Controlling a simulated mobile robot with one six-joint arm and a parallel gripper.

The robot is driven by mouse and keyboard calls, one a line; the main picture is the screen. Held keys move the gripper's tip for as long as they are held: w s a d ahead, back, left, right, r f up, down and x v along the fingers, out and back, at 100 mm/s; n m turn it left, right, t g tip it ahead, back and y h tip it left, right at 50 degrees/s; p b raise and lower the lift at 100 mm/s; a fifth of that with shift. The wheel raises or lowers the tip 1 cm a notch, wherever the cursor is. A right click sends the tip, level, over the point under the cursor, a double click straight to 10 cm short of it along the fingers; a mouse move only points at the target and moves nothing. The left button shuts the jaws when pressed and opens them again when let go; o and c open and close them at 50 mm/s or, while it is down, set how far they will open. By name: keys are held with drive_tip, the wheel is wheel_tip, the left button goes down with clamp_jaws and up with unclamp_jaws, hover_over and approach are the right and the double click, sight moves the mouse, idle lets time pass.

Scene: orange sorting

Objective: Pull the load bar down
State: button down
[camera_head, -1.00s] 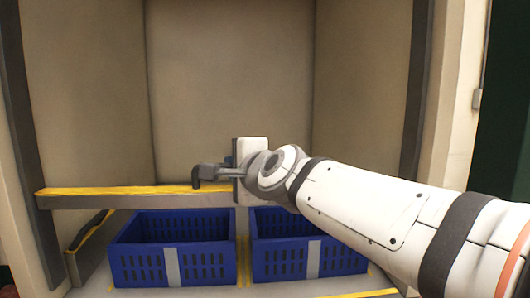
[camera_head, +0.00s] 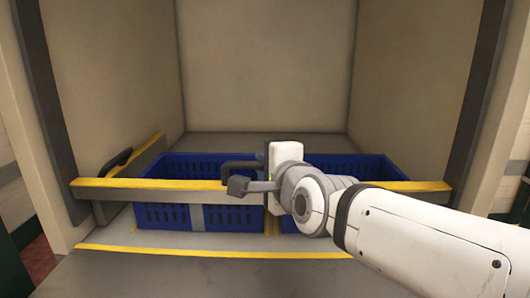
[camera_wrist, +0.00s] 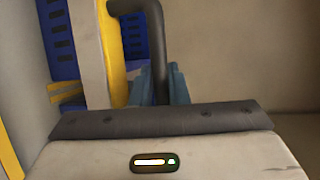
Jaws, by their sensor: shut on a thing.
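The load bar (camera_head: 350,185), grey with a yellow top edge, runs level across the front of the alcove in the head view. Its dark bent handle (camera_head: 240,164) stands out near the bar's middle. In the wrist view the handle (camera_wrist: 153,35) comes down between the blue fingers of my gripper (camera_wrist: 162,88), which is shut on it. The bar (camera_wrist: 93,50) shows beside it there, pale with a yellow edge. In the head view my gripper and arm hide part of the bar right of the middle.
Two blue crates (camera_head: 165,216) stand side by side behind the bar, the right one partly hidden by my arm. A side guard (camera_head: 130,168) with a yellow edge and a black handle is at the left. Pale walls enclose the alcove, with dark posts (camera_head: 50,115) either side.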

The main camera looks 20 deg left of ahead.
drive_tip(key=shift+s+f+b, duration=0.1)
drive_tip(key=shift+f+b, duration=0.65)
drive_tip(key=shift+f, duration=1.65)
drive_tip(key=shift+f, duration=0.1)
drive_tip(key=c, duration=1.5)
unclamp_jaws()
drive_tip(key=shift+o, duration=0.5)
drive_tip(key=shift+r, duration=0.2)
